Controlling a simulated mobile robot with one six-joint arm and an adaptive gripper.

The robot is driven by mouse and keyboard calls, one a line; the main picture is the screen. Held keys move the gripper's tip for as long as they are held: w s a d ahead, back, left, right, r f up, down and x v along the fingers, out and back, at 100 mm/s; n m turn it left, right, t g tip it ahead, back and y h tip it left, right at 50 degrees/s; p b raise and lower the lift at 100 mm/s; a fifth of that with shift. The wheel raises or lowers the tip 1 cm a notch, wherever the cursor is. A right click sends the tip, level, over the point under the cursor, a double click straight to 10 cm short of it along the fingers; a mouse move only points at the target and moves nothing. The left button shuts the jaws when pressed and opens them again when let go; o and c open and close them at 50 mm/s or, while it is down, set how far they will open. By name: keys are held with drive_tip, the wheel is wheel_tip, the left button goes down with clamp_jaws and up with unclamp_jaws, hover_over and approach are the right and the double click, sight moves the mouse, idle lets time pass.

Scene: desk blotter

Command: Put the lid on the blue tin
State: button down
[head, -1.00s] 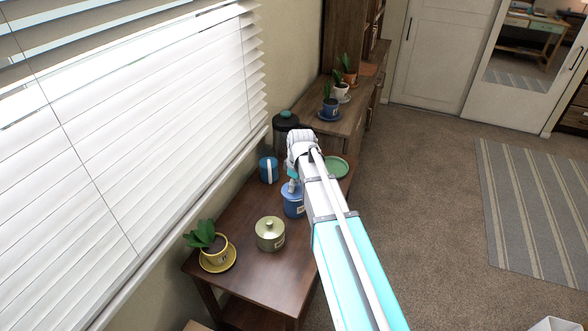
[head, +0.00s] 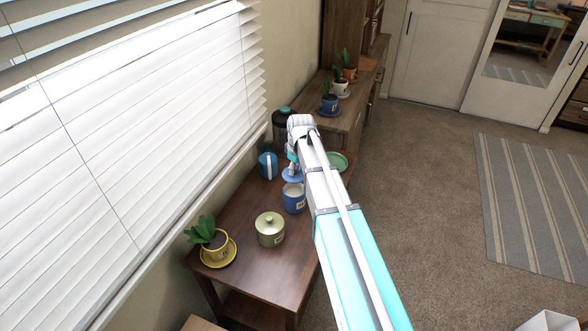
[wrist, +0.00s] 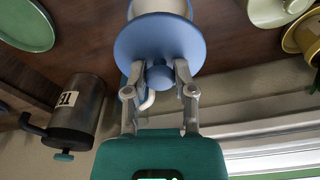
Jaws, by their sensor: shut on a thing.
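The blue tin (head: 294,203) stands upright and open on the brown table, its pale inside showing. My gripper (wrist: 158,88) is shut on the knob of the blue lid (wrist: 160,38). In the head view the lid (head: 291,176) is just above and beyond the tin's mouth, apart from it. The tin also shows in the wrist view (wrist: 172,6), partly hidden behind the lid. My arm hides part of the table to the right of the tin.
On the table are a lidded green tin (head: 270,230), a yellow potted plant (head: 215,245), a blue mug (head: 268,166), a dark canister (wrist: 76,112) with a teal knob, and a green plate (head: 338,161). Window blinds (head: 120,120) run along the left.

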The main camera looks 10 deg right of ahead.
drive_tip(key=shift+f+b, duration=2.8)
drive_tip(key=shift+f, duration=0.15)
drive_tip(key=shift+f, duration=0.15)
idle(0.5)
drive_tip(key=shift+c, duration=1.8)
unclamp_jaws()
drive_tip(key=shift+o, duration=0.3)
drive_tip(key=o, duration=0.3)
